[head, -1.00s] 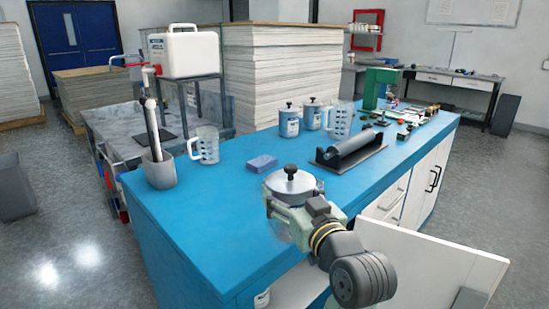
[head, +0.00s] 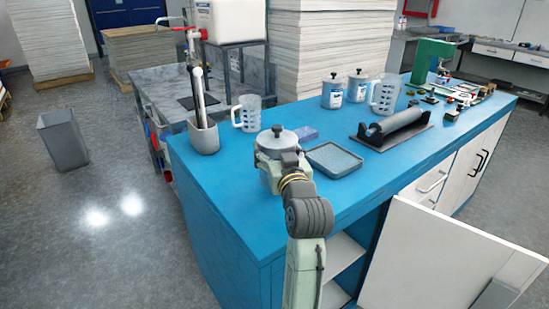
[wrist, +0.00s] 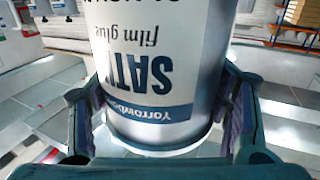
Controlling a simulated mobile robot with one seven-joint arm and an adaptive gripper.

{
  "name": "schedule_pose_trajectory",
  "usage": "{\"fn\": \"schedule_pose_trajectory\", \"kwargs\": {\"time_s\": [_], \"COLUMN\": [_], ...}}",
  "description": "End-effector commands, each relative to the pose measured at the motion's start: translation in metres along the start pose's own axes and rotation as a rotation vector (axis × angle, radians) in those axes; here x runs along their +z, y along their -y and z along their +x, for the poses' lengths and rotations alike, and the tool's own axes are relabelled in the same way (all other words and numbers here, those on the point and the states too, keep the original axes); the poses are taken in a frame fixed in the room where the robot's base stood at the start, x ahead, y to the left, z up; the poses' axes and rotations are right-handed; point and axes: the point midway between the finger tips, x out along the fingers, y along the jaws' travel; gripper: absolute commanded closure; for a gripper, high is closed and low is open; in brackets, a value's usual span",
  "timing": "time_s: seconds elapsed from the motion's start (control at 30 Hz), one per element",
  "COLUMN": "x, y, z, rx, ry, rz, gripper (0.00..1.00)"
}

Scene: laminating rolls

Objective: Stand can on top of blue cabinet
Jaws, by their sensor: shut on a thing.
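The can (head: 277,137), silver-lidded with a dark knob, is upright in my gripper (head: 271,158) over the left front part of the blue cabinet top (head: 222,195). In the wrist view the can (wrist: 155,65) fills the middle, with a white and blue "film glue" label upside down in the picture. The fingers of my gripper (wrist: 165,100) are shut on the can's sides. My gripper and arm hide the can's lower part in the head view, so I cannot tell if its base touches the top.
A clear jug (head: 248,114) and a grey holder (head: 203,137) stand behind left. A roller (head: 393,127) and two cans (head: 332,92) (head: 357,86) are farther right. An open white door (head: 440,262) juts out in front.

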Motion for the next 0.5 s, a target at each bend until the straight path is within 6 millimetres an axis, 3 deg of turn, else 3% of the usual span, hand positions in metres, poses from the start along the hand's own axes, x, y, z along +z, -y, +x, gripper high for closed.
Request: {"fn": "schedule_pose_trajectory", "kwargs": {"time_s": [0.07,0.3,0.5], "x": [-0.003,0.03,0.033], "y": [0.008,0.006,0.006], "z": [0.009,0.006,0.006], "rx": [-0.004,-0.001,-0.001], "ry": [-0.004,-0.003,-0.007], "rz": [-0.002,0.0,-0.003], "gripper": [0.85,0.85,0.85]}}
